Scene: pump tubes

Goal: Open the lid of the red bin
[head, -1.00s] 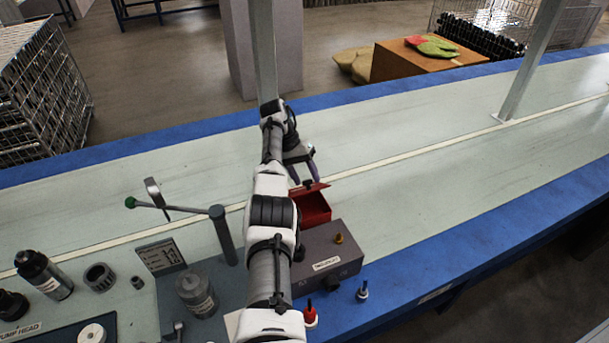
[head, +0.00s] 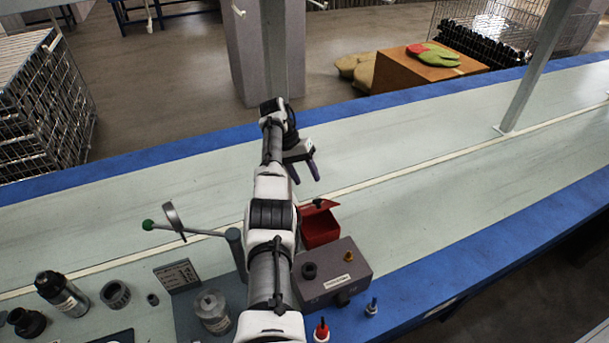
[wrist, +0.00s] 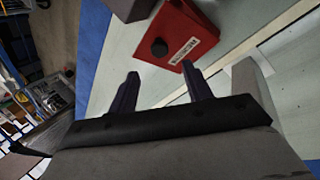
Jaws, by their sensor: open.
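The red bin (head: 322,232) stands on the bench beyond the grey block. Its red lid (head: 307,209) has a black knob and looks tilted up in the head view, though I cannot tell how far. In the wrist view a red labelled panel with the black knob (wrist: 158,47) lies just past the fingertips. My gripper (head: 305,180) is open and empty, above the bench on the bin's far side and apart from it. Both fingers also show in the wrist view (wrist: 160,70), with the knob roughly between them in the picture.
A grey block (head: 335,275) with knobs adjoins the bin's near side. A green-tipped lever (head: 190,230) stands to the left. Bottles (head: 60,293) and small parts lie at the left. A metal post (head: 535,75) rises at the right. The bench right of the bin is clear.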

